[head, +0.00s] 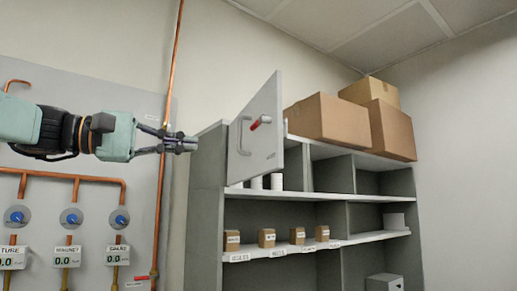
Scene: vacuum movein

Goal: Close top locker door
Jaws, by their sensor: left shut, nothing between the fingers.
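The top locker door (262,150) stands open at the upper left of the grey locker shelf (208,190), swung out from its front. It has a metal handle and a red knob (261,122) on its face. My left gripper (195,144) is shut and empty, to the left of the door and apart from it, at about the height of the handle. My right gripper is not in view.
Cardboard boxes (327,120) sit on top of the shelf. Small brown boxes (268,237) and white cylinders (276,181) stand on its shelves. A wall panel (100,190) with copper pipes, blue valves and gauges is at the left.

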